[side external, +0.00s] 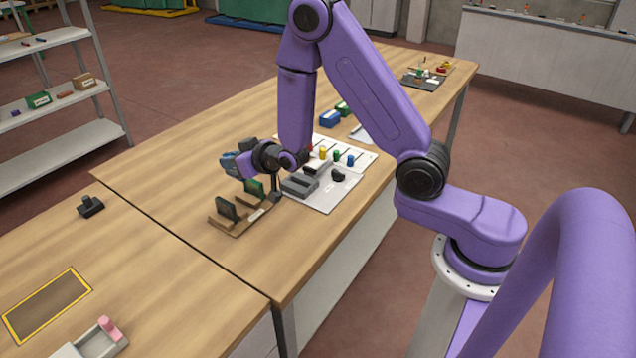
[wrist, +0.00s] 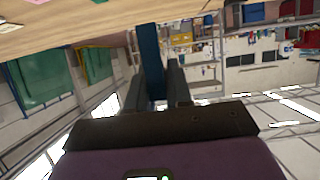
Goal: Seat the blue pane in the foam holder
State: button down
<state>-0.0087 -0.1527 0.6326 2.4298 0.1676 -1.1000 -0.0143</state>
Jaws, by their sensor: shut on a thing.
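The blue pane (wrist: 152,62) stands on edge between the two dark fingers of my gripper (wrist: 157,88) in the wrist view. The fingers are shut on it. In the side view my gripper (side external: 231,162) is held sideways above the table, beyond a wooden rack (side external: 236,228) with dark green panes upright in it. The pane is hard to separate from the fingers there. A grey slotted block (side external: 299,185), perhaps the foam holder, sits on a pale board to the right of the gripper, apart from the pane.
The pale board (side external: 328,197) also bears a dark knob (side external: 338,174). Several coloured pegs stand behind it, and blue (side external: 330,119) and green boxes lie farther back. A black part (side external: 90,206) and a yellow-edged mat (side external: 47,304) lie at left. The table at front left is mostly clear.

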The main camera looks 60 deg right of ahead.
jog(key=shift+d, duration=0.1)
jog(key=shift+s+d, duration=1.95)
jog(key=shift+s, duration=2.75)
send_over(299, 173)
jog(key=s+a, duration=0.2)
jog(key=a, duration=0.1)
notch_tip(299, 173, down, 3)
jog(key=shift+s+f, duration=0.15)
jog(key=shift+f, duration=3.25)
jog(key=shift+f, duration=0.1)
jog(key=c, duration=1)
grip_release()
jog(key=shift+c, duration=0.2)
